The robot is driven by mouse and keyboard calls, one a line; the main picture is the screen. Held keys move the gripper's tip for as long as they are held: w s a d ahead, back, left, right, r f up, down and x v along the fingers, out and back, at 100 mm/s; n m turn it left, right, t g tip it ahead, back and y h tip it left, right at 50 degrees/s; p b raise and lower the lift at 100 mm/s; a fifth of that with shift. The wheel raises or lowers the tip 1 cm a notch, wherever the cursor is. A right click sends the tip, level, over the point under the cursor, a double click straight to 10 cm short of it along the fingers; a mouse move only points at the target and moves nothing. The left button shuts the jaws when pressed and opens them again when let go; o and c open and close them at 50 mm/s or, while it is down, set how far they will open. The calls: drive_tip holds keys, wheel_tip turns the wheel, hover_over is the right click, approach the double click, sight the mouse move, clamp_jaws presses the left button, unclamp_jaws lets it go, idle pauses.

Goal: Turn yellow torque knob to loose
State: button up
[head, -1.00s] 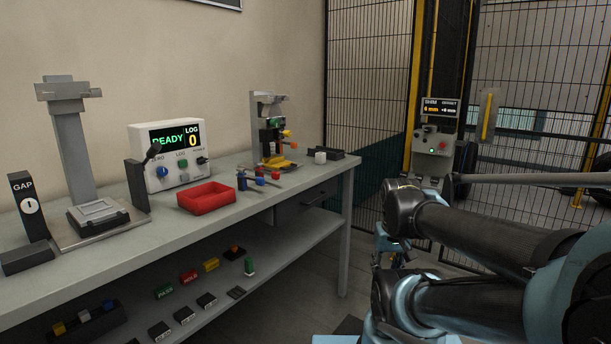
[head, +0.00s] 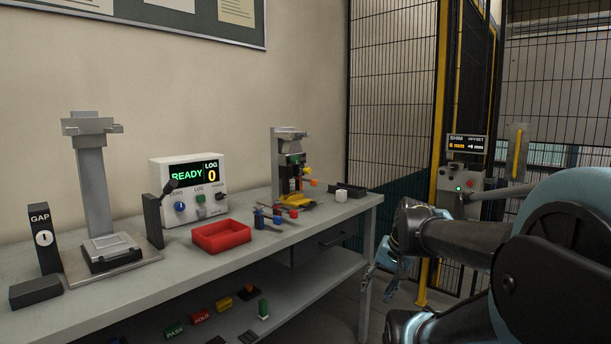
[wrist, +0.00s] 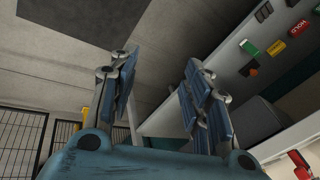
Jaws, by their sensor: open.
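A test fixture (head: 291,160) with a yellow base stands at the right part of the bench. A small yellow-orange knob (head: 305,170) and an orange-red knob (head: 314,182) stick out from its right side. Which one is the torque knob, and where it is set, is too small to tell. My gripper (wrist: 158,68) is open and empty in the wrist view, with its fingers spread wide above the floor. In the head view it is partly hidden by my arm, right of the bench's end and well apart from the fixture.
The grey bench (head: 210,262) also holds a red tray (head: 221,236), a READY display box (head: 188,190), a GAP block (head: 43,238) and small tools with coloured ends (head: 268,217). Wire fencing (head: 395,95) is behind.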

drive_tip(key=w+a+r+m+t+y, duration=0.1)
drive_tip(key=w+a+r+m+y, duration=0.4)
drive_tip(key=w, duration=0.3)
drive_tip(key=m+t+y, duration=0.6)
drive_tip(key=m+t, duration=0.2)
drive_tip(key=m, duration=1)
approach(310, 171)
drive_tip(key=x, duration=1)
drive_tip(key=shift+w+a+f, duration=0.1)
drive_tip(key=shift+w+a, duration=0.15)
drive_tip(key=shift+a, duration=0.05)
clamp_jaws()
